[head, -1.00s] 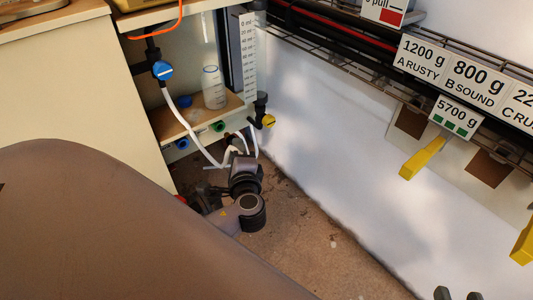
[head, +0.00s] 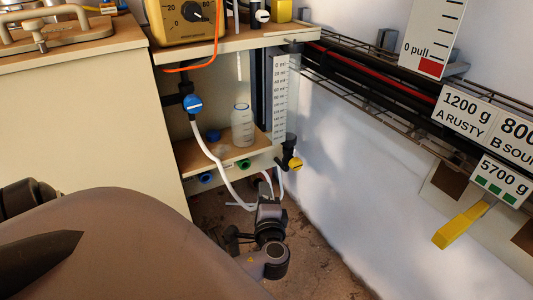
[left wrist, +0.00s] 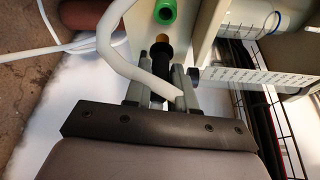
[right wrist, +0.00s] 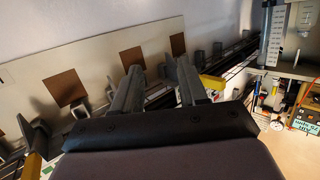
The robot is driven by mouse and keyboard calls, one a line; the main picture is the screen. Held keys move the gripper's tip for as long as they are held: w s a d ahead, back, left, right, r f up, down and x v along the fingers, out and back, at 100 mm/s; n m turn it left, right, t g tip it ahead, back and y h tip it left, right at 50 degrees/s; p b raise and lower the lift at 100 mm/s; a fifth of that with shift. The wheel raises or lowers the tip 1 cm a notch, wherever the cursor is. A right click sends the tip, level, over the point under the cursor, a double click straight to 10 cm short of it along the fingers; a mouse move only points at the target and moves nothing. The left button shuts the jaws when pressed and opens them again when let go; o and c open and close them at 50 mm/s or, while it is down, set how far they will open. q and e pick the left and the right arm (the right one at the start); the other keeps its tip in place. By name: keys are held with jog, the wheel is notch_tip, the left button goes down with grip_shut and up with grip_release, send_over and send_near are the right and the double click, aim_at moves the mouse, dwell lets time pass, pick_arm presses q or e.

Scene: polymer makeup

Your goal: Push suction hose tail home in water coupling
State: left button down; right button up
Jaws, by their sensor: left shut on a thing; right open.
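A white hose (head: 210,155) hangs from a blue-handled valve (head: 192,103) and curves down toward my left gripper (head: 268,203), low in front of the open cabinet. In the left wrist view the white hose (left wrist: 123,62) bends down to my left gripper (left wrist: 166,72), which is shut on its end beside a dark piece. The exact grip is partly hidden by the fingers. A green ring coupling (head: 243,163) and a blue one (head: 205,178) sit under the cabinet shelf; the green one (left wrist: 165,12) is just beyond the fingers. My right gripper (right wrist: 155,80) is open and empty.
A clear bottle (head: 242,128) stands on the cabinet shelf (head: 190,158). A yellow-handled valve (head: 295,163) and a scale strip (head: 280,95) are to its right. A wire rack (head: 375,105) runs along the white wall, with a yellow handle (head: 460,227) below it.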

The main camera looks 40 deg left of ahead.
aim_at(257, 186)
pick_arm(q)
jog(key=shift+w+a, duration=0.25)
jog(key=shift+a, duration=0.65)
jog(key=shift+w+a, duration=0.25)
jog(key=shift+a, duration=0.6)
jog(key=shift+w+a, duration=0.1)
jog(key=shift+a, duration=0.15)
pick_arm(e)
jog(key=shift+r, duration=0.15)
pick_arm(q)
jog(key=shift+w+a, duration=0.25)
jog(key=shift+a, duration=0.55)
jog(key=shift+w+a, duration=0.25)
jog(key=shift+a, duration=0.55)
jog(key=c, duration=0.8)
grip_release()
jog(key=shift+c, duration=0.2)
jog(key=p+v, duration=0.2)
jog(key=v, duration=0.5)
pick_arm(e)
jog(key=shift+w+a+f+m+g, duration=0.4)
jog(key=shift+a+g, duration=0.1)
jog(key=shift+a, duration=0.1)
